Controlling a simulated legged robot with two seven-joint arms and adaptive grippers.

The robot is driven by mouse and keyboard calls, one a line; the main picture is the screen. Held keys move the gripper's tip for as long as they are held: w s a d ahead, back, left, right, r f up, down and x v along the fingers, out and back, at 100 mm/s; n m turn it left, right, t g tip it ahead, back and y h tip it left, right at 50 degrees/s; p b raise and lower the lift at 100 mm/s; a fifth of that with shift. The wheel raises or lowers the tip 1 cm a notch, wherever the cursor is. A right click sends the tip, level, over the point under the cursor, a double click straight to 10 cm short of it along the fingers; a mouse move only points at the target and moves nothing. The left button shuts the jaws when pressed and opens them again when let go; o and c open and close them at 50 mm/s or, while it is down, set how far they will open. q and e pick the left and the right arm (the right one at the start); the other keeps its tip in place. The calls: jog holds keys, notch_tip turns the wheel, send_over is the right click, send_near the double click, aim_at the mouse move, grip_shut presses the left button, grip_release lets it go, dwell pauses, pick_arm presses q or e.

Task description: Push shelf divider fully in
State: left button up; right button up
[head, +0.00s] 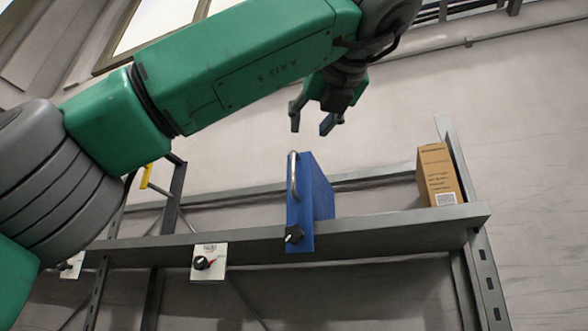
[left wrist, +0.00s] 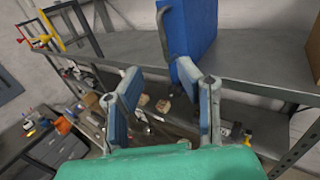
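The blue shelf divider (head: 318,190) stands upright on the grey shelf (head: 390,229), with a metal handle and a black knob on its front edge. Its front reaches the shelf's front edge and seems to stick out a little past it. My left gripper (head: 311,127) is above the divider, fingers apart and empty, not touching it. In the left wrist view the divider (left wrist: 196,32) is ahead of the open fingers (left wrist: 165,92), with its handle towards me. My right gripper is not in view.
A cardboard box (head: 437,174) stands at the shelf's right end, beside an upright post. A white panel with a dark knob (head: 209,261) hangs on the shelf front. The left wrist view shows a cluttered workbench (left wrist: 45,145) below. The shelf between divider and box is clear.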

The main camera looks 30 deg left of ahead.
pick_arm(q)
jog(key=d, duration=0.3)
jog(key=p, duration=0.3)
send_near(294, 171)
jog(key=x, duration=0.9)
jog(key=shift+x, duration=0.85)
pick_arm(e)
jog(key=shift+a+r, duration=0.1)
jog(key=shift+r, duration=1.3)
